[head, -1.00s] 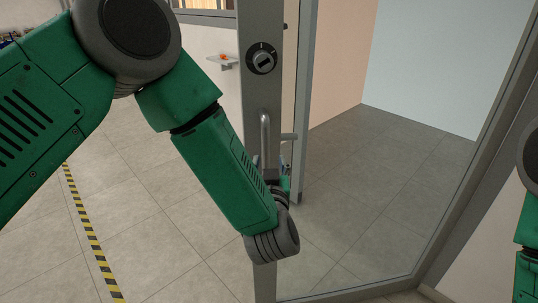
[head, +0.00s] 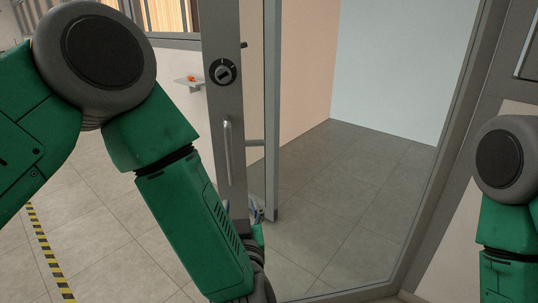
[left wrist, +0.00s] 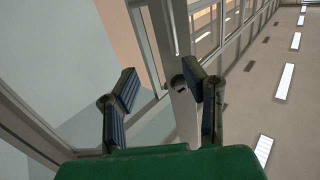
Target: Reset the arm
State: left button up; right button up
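My left arm crosses the left half of the head view. Its wrist hangs at the bottom, below a vertical door handle (head: 228,146). My left gripper is mostly hidden behind the wrist and door edge there; only a small bluish part shows. In the left wrist view the left gripper (left wrist: 165,88) has its two dark fingers spread wide, with nothing held between them. A grey door post and a round knob (left wrist: 178,82) appear beyond the fingers. My right arm shows at the right edge of the head view; its gripper is out of frame.
The grey-framed glass door (head: 232,110) stands in front of me, with a round lock (head: 223,72) above its handle. A small wall shelf (head: 190,82) holds an orange item. Tiled floor with yellow-black tape (head: 47,255) is clear at left.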

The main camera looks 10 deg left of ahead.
pick_arm(q)
jog(key=s+a+f+m+g+h+b, duration=0.1)
jog(key=s+a+f+g+b, duration=0.15)
jog(key=f, duration=0.55)
jog(key=s+a+f+m+g+h+b, duration=0.15)
jog(key=s+f, duration=0.25)
jog(key=f, duration=0.5)
jog(key=s+a+f+m+g+h+b, duration=0.1)
jog(key=s+a+f+g+h+b, duration=0.15)
jog(key=f, duration=0.55)
jog(key=s+a+f+g+b, duration=0.1)
jog(key=s+a+f+g, duration=0.2)
jog(key=s, duration=0.4)
jog(key=s+a+f+g+b, duration=0.2)
jog(key=s+a+f+g, duration=0.2)
jog(key=s+f, duration=0.2)
jog(key=s+a+f+g+y+b, duration=0.1)
jog(key=s+a+f+g, duration=0.2)
jog(key=s, duration=0.6)
jog(key=shift+a+f, duration=0.45)
jog(key=shift+f, duration=0.3)
jog(key=shift+w, duration=0.15)
dwell(2.4)
